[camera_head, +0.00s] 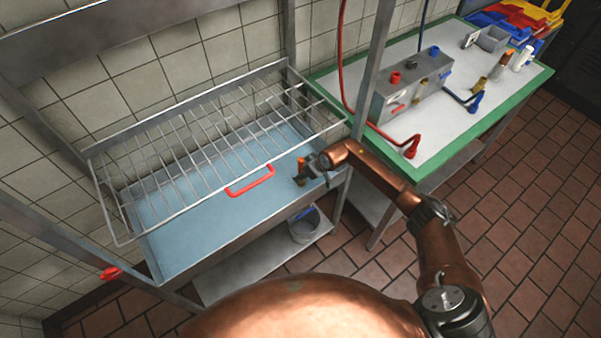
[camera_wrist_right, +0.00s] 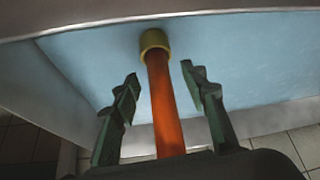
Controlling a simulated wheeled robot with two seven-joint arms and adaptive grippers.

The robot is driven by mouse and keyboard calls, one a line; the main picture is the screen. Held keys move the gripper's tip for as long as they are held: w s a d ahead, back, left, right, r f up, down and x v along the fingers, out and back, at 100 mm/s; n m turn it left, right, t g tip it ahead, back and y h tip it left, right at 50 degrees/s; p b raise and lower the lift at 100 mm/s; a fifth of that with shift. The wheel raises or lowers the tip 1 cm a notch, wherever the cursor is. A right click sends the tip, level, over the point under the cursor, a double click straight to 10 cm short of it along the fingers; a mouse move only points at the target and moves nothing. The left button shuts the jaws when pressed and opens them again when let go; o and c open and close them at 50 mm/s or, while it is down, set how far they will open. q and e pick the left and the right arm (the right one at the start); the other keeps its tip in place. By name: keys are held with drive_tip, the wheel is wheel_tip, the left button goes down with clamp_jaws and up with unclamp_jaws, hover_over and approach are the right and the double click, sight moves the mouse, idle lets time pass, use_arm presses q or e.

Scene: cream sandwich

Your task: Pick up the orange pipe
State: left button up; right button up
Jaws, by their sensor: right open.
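The orange pipe (camera_wrist_right: 163,100) has a yellowish collar (camera_wrist_right: 154,40) at its far end. In the right wrist view it runs between the two fingers of my right gripper (camera_wrist_right: 160,85), which are open, with a gap on both sides of the pipe. In the head view a small orange part of the pipe (camera_head: 301,161) shows beside my right gripper (camera_head: 305,174), at the right end of the blue tray (camera_head: 215,215). The pipe's near end is hidden by the gripper body. My left gripper is not in view.
A wire rack (camera_head: 215,130) with a red handle (camera_head: 250,181) is over the tray. A metal post (camera_head: 372,70) stands close to my right arm. A green-edged table (camera_head: 440,150) with a grey box (camera_head: 410,88) is to the right. A bucket (camera_head: 309,225) is on the lower shelf.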

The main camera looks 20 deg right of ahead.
drive_tip(key=shift+x, duration=1.2)
drive_tip(key=shift+c, duration=0.7)
clamp_jaws()
